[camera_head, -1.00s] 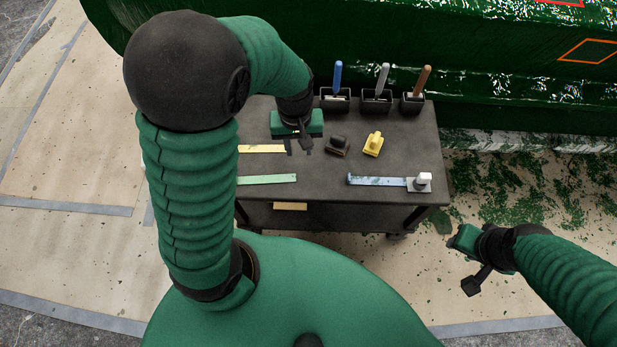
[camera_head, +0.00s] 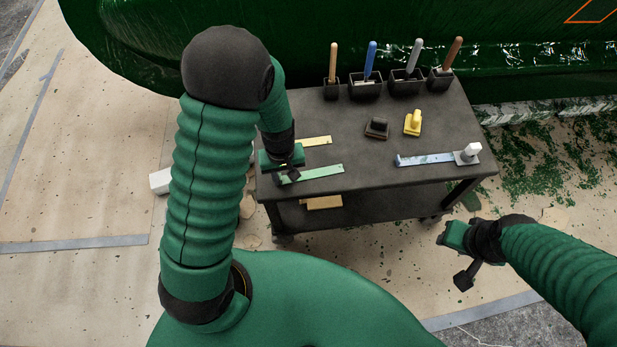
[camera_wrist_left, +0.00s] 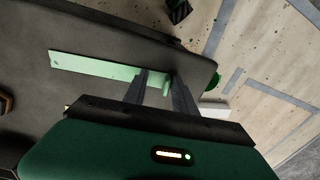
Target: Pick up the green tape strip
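The green tape strip (camera_head: 318,172) lies flat near the front left edge of the dark cart top. It also shows in the left wrist view (camera_wrist_left: 95,66). My left gripper (camera_head: 290,176) is over the strip's left end. In the left wrist view its two fingers (camera_wrist_left: 160,78) are apart, with a piece of the strip visible between them. Whether they touch the strip I cannot tell. My right gripper (camera_head: 463,281) hangs in front of the cart at the right, away from the strip; its fingers are not clear.
A yellow strip (camera_head: 317,141) lies just behind the green one. A blue strip (camera_head: 427,159) with a white-topped block (camera_head: 469,153) is at the right. A black block (camera_head: 377,128), a yellow block (camera_head: 413,123) and several holders with handled tools stand farther back on the cart (camera_head: 350,150).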

